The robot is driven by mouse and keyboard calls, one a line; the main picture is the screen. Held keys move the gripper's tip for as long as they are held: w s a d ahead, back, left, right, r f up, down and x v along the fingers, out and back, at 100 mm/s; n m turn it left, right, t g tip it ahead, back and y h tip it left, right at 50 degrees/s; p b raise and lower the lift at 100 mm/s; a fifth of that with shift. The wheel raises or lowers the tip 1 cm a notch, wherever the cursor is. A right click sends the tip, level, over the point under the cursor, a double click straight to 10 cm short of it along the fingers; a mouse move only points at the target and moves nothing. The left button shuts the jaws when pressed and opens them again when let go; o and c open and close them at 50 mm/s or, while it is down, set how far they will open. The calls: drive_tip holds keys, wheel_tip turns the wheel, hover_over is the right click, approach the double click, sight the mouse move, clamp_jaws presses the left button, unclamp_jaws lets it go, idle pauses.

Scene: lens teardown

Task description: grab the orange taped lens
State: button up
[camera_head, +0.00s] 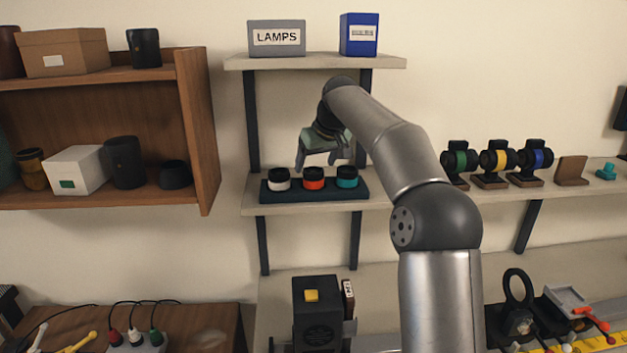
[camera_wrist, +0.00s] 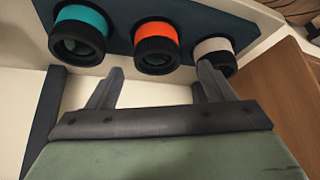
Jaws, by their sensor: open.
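The orange taped lens (camera_head: 313,178) is a black cylinder with an orange band, in the middle of three lenses on a dark blue tray (camera_head: 314,195) on the shelf. A white-banded lens (camera_head: 279,179) is to its left and a teal-banded lens (camera_head: 347,177) to its right. In the wrist view the orange lens (camera_wrist: 157,45) lies beyond the fingertips, between the teal lens (camera_wrist: 79,34) and the white lens (camera_wrist: 213,52). My gripper (camera_head: 322,170) is open and empty, close to the orange lens without visibly holding it. The wrist view also shows my gripper (camera_wrist: 158,72).
Above is a shelf (camera_head: 315,62) with a grey LAMPS box (camera_head: 276,38) and a blue box (camera_head: 359,34). A wooden cabinet (camera_head: 197,130) stands left. Several banded lenses on stands, one yellow (camera_head: 496,160), sit right. A black device (camera_head: 318,325) is below.

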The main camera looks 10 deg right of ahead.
sight(314, 170)
drive_tip(key=p+x, duration=0.1)
drive_tip(key=x, duration=0.4)
drive_tip(key=shift+d+f, duration=0.1)
drive_tip(key=shift+d, duration=0.05)
drive_tip(key=c, duration=1.1)
drive_tip(key=shift+c, duration=0.2)
